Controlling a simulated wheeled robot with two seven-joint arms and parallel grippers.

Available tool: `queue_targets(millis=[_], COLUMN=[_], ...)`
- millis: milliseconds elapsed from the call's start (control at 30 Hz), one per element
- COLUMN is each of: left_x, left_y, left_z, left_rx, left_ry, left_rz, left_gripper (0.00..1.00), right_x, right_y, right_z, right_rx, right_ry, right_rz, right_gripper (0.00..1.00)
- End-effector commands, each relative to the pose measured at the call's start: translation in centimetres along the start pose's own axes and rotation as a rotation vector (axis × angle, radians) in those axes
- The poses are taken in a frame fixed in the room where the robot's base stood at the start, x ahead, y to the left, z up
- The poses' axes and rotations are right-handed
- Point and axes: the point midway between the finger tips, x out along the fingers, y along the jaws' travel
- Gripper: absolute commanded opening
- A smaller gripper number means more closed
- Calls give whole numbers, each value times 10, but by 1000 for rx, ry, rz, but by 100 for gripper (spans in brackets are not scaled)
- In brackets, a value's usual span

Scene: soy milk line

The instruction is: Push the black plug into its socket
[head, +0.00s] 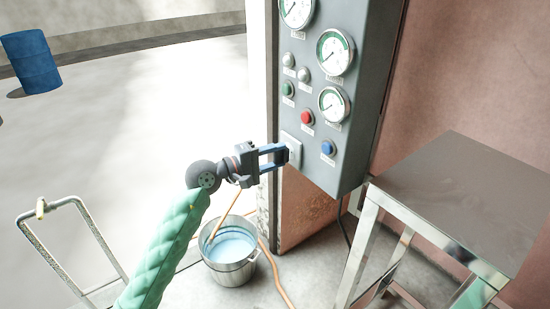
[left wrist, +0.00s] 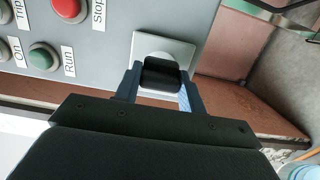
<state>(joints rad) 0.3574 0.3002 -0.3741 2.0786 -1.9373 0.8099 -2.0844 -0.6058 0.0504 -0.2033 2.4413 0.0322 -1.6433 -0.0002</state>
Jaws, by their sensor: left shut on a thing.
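The black plug (left wrist: 161,76) shows in the left wrist view, between the two blue fingers of my left gripper (head: 284,156). The gripper is shut on it. The white socket plate (left wrist: 178,47) is right behind the plug, on the grey panel. In the head view the socket (head: 291,145) is at the panel's lower left, and the fingertips reach its face. The plug's front end is hidden, so I cannot tell how far it is in the socket. My right gripper is not in view.
The grey panel (head: 352,150) carries gauges, a red button (head: 307,117) and a blue button (head: 327,147) close to the socket. A metal bucket (head: 230,268) of bluish liquid stands below. A steel table (head: 460,190) stands at the right. The floor at the left is mostly open.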

Motion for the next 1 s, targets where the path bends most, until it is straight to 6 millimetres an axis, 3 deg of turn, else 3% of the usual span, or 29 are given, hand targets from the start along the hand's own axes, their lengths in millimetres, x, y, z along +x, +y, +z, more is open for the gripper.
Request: queue_targets(millis=[1000], left_x=[5], left_y=[0], left_z=[0], left_rx=[0], left_ry=[-1], left_rz=[0], left_gripper=[18], right_x=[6], right_y=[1], right_z=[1], right_rx=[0], right_ry=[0], right_rz=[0], right_gripper=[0])
